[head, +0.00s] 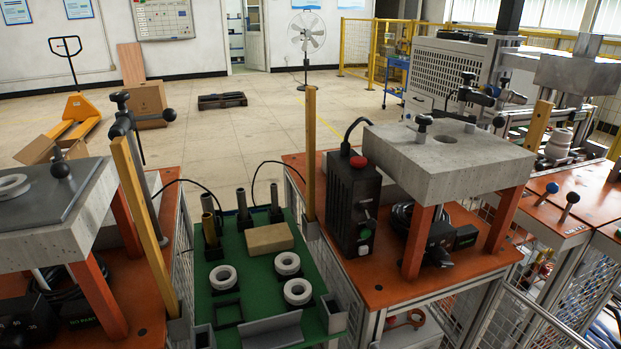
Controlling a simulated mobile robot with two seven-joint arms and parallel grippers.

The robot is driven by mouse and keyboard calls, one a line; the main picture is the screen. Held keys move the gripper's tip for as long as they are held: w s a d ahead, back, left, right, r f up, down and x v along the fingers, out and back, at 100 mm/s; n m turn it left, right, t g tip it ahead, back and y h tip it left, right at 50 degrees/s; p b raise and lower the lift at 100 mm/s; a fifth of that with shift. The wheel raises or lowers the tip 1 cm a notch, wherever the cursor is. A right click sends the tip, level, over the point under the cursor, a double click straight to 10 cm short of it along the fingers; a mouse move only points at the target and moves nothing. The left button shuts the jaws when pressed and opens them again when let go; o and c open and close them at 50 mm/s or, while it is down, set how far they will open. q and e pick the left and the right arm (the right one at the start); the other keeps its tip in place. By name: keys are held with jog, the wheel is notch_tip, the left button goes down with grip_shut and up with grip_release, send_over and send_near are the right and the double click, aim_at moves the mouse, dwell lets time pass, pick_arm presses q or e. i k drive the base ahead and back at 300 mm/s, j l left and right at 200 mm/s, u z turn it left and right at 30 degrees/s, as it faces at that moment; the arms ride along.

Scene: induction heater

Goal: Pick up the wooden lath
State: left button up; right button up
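Several wooden laths stand upright in the head view. One long lath (141,225) stands between the left orange bench and the green table, appearing slightly tilted, its lower end in a grey holder. A second lath (310,150) stands at the back right corner of the green table, its foot in a grey holder. A shorter-looking lath (538,126) rises behind the right-hand concrete block. Neither of my grippers is in view, and no gripper touches any of these laths.
The green table (245,265) holds white rings (288,263), dark upright tubes and a tan block (269,238). A black unit (353,205) with a red button and a concrete block (449,153) stand right. A concrete block (80,225) stands left. The floor behind is mostly open.

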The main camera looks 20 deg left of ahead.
aim_at(309, 91)
jog(key=k+j+u, duration=0.15)
jog(key=u, duration=0.2)
jog(key=k+j+u, duration=0.25)
jog(key=u, duration=0.15)
